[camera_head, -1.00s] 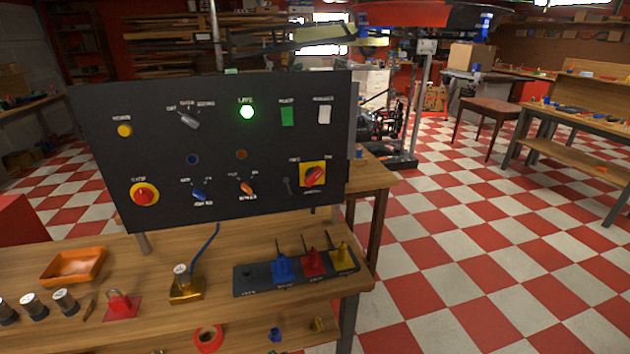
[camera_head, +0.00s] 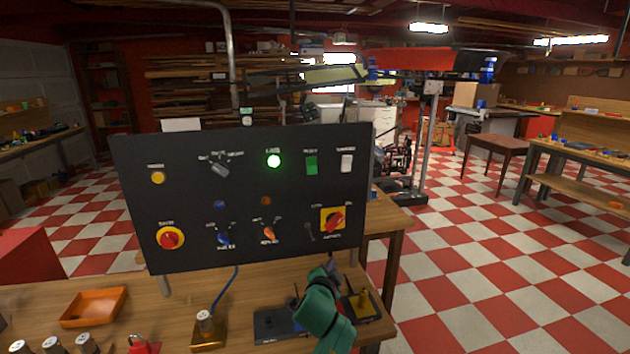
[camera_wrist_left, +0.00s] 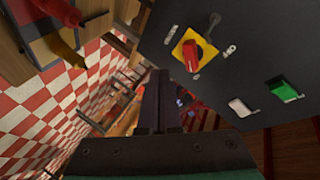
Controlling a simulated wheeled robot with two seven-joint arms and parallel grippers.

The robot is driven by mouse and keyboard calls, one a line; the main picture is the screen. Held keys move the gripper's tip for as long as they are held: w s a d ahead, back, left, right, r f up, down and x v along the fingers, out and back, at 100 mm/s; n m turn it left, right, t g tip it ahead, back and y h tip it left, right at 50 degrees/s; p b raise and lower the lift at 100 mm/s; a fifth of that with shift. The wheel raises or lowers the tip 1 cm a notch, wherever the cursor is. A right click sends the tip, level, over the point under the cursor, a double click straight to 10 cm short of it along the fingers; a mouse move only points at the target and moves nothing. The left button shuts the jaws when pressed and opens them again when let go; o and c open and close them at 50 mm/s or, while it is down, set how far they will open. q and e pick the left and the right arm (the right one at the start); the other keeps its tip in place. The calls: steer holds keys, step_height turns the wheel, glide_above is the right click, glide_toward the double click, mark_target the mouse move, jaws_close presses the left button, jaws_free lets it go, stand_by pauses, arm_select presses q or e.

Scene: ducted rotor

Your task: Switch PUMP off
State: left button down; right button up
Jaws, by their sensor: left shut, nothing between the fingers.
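The black control panel (camera_head: 240,185) stands upright on the bench. Its small labels are too blurred to read, so I cannot tell which one says PUMP. The lower row has a red knob on yellow (camera_head: 171,238), a blue rotary knob (camera_head: 223,237), an orange rotary knob (camera_head: 268,232) and a red rotary switch on a yellow plate (camera_head: 333,220). My left gripper (camera_head: 328,268) is shut and empty, below the panel's lower right corner. In the left wrist view its closed fingers (camera_wrist_left: 158,102) sit apart from the red switch (camera_wrist_left: 195,52). My right gripper is not in view.
A green lamp (camera_head: 274,161) is lit on the panel. Green (camera_head: 311,165) and white (camera_head: 347,163) rockers are at its upper right. An orange tray (camera_head: 93,307), a brass-based item (camera_head: 207,330) and a dark rack (camera_head: 268,325) with a yellow piece (camera_head: 361,303) are on the bench.

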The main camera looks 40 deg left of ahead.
arm_select(q)
steer(key=a+r+m+t+y, duration=0.1)
steer(key=a+r+t+y, duration=0.1)
steer(key=r, duration=1)
steer(key=w+a+r+t+y+p, duration=0.1)
steer(key=a+r+t+y, duration=0.1)
steer(key=r, duration=1.1)
steer(key=shift+a+r+m+y+p, duration=0.3)
steer(key=shift+a+m+y, duration=0.1)
steer(key=shift+a+y, duration=0.35)
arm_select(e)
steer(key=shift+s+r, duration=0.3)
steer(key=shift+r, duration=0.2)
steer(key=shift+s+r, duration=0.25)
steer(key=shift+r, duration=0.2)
arm_select(q)
steer(key=shift+w+f, duration=0.15)
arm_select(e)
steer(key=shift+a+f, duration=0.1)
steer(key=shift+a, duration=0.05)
